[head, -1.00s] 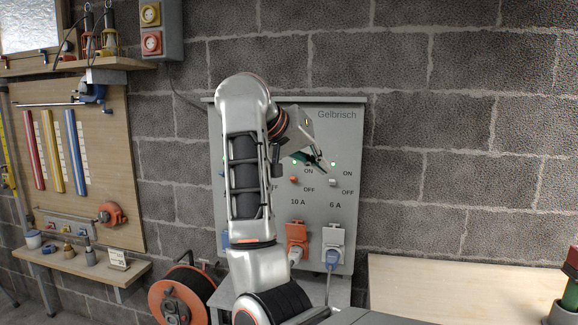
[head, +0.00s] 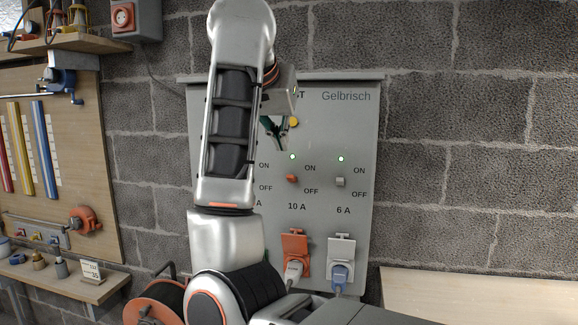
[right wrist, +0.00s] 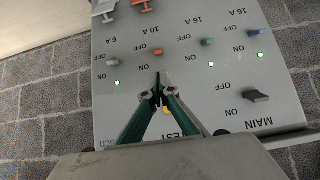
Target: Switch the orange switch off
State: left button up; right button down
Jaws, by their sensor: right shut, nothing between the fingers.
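The orange switch (head: 292,178) is a small lever on the grey Gelbrisch panel (head: 345,120), between ON and OFF labels and above the 10 A label. A green lamp (head: 293,156) glows above it. In the right wrist view, which is upside down, the orange switch (right wrist: 183,52) lies just past the fingertips. My right gripper (head: 283,147) is in front of the panel, up and left of the switch. Its dark green fingers (right wrist: 162,76) are shut and empty, apart from the switch in the picture; contact cannot be told. My left gripper is not in view.
A grey switch (head: 340,181) with a lit lamp is right of the orange one. Green (right wrist: 207,42) and blue (right wrist: 252,32) switches and a dark main switch (right wrist: 255,96) are nearby. Orange (head: 295,246) and white (head: 341,247) sockets hold plugs below. A yellow button (head: 294,121) is above.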

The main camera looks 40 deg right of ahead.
aim_at(289, 164)
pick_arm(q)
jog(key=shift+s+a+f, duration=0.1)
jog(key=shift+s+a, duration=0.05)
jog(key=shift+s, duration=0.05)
pick_arm(e)
jog(key=shift+s+a+r, duration=0.1)
pick_arm(q)
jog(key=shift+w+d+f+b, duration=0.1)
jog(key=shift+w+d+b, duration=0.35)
jog(key=shift+b, duration=0.8)
pick_arm(e)
jog(key=shift+x, duration=5.15)
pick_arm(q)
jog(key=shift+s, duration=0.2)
pick_arm(e)
jog(key=shift+r, duration=0.1)
